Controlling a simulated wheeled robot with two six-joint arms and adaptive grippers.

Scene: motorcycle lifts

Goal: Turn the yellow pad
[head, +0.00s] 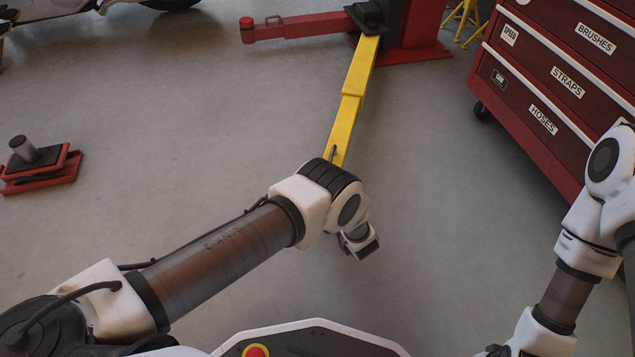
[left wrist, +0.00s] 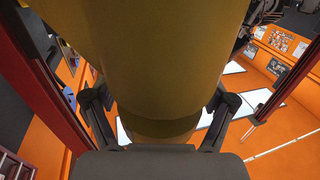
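The yellow lift arm (head: 346,115) runs from the red lift post down toward me, and its near end goes out of sight behind my left wrist. No separate pad can be made out there in the head view. In the left wrist view a large yellow rounded part (left wrist: 150,50) fills the upper middle, with a darker, narrower yellow cylinder (left wrist: 160,128) below it. My left gripper (left wrist: 160,100) has its dark fingers spread on either side of this yellow part. Whether they touch it is unclear. My right gripper is not visible.
A red tool cabinet (head: 560,85) on casters stands at the right. A red support with a grey cylinder (head: 38,155) sits on the floor at the left. A red lift arm (head: 300,27) extends left at the back. The grey floor (head: 200,110) between them is clear.

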